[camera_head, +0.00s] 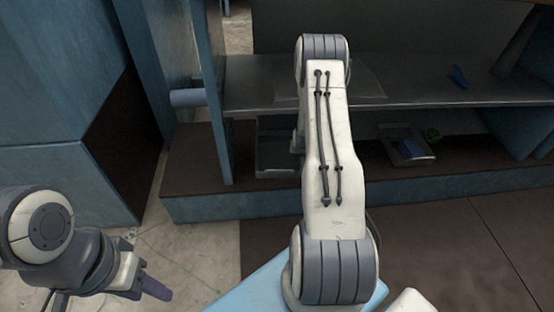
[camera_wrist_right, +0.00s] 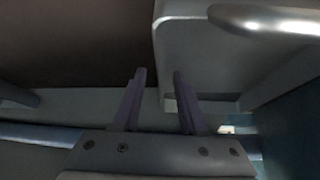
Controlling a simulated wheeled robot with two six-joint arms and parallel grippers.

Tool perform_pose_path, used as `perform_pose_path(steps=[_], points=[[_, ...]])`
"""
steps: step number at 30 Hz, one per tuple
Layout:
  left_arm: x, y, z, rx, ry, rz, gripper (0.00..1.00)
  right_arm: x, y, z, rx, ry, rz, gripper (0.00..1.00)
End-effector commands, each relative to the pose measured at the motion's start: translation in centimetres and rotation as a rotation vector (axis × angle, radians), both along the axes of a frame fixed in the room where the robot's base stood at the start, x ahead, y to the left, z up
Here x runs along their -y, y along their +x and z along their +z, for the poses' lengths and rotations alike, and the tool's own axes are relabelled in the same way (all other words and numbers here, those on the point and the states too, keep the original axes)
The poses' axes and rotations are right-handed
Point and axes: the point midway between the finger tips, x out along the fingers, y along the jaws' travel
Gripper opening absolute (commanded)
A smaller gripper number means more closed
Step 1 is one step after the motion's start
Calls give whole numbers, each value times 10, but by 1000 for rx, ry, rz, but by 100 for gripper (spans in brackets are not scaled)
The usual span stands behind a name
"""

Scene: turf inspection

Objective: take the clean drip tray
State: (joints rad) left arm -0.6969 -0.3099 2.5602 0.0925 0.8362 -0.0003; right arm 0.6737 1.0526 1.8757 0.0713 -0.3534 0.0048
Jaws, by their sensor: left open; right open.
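An empty grey drip tray (camera_head: 276,152) is on the lower shelf in the head view, partly hidden behind my right arm. A second grey tray (camera_head: 408,157), with blue and green bits in it, lies farther right on that shelf. In the right wrist view, my right gripper (camera_wrist_right: 159,76) is open, with nothing between its fingers. A grey tray-like thing with a rounded corner (camera_wrist_right: 205,62) is just beyond the right finger; contact cannot be told. My left gripper (camera_head: 150,286) is low at the left in the head view, over the floor, open and away from both trays.
The upper shelf (camera_head: 262,83) hangs over the trays and carries a clear sheet-like item and a small blue piece (camera_head: 458,77). A blue upright panel (camera_head: 211,90) bounds the shelves at the left. Dark shelf surface is bare between the trays.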

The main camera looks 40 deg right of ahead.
Motion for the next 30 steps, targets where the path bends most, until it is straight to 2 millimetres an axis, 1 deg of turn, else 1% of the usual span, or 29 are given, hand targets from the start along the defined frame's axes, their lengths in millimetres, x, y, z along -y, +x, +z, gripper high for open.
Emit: perform_pose_path(steps=[1,8,9,11,12,30], points=[[0,0,-3,0,0,0,50,1,1,-3,0,0,0,43],[0,0,-1,0,0,0,50,1,2,-2,0,0,0,43],[0,0,-1,0,0,0,50,1,2,-2,0,0,0,27],[0,0,-1,0,0,0,50,1,1,-2,0,0,0,4],[0,0,-1,0,0,0,50,1,1,-2,0,0,1,0],[0,0,-1,0,0,0,50,1,1,-2,0,0,1,0]])
